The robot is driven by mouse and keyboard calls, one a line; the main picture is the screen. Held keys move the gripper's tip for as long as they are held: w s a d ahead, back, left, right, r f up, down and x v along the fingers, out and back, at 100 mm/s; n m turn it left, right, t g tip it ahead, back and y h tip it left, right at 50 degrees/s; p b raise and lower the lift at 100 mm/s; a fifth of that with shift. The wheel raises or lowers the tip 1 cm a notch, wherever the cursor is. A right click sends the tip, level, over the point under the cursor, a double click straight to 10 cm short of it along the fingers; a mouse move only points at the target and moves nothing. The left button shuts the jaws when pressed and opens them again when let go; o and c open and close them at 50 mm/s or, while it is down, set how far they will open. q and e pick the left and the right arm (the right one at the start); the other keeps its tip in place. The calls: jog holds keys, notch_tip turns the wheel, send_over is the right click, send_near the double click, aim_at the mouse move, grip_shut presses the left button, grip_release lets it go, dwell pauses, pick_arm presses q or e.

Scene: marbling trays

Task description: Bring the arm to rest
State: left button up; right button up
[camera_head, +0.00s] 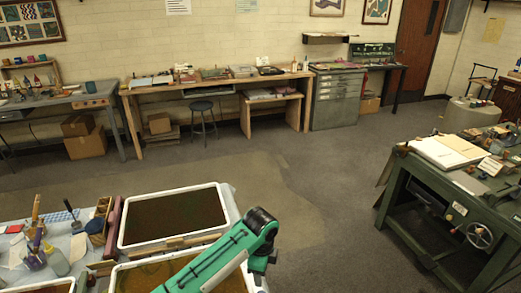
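One green and black arm of mine (215,262) reaches in from the bottom edge and slants up to the right. It ends in a black joint over the right side of the marbling trays. No gripper fingers show on it, and I cannot tell whether it holds anything. My other arm is out of view. A white-rimmed tray with a dark brown surface (173,216) lies on the near table. A second tray with a yellowish-brown bath (135,278) lies nearer, partly hidden by my arm.
Brushes and tools (38,240) stand at the left of the near table. A green press table (455,200) stands at right. A wooden workbench (215,84) and a stool (202,108) are along the back wall. The grey floor between is clear.

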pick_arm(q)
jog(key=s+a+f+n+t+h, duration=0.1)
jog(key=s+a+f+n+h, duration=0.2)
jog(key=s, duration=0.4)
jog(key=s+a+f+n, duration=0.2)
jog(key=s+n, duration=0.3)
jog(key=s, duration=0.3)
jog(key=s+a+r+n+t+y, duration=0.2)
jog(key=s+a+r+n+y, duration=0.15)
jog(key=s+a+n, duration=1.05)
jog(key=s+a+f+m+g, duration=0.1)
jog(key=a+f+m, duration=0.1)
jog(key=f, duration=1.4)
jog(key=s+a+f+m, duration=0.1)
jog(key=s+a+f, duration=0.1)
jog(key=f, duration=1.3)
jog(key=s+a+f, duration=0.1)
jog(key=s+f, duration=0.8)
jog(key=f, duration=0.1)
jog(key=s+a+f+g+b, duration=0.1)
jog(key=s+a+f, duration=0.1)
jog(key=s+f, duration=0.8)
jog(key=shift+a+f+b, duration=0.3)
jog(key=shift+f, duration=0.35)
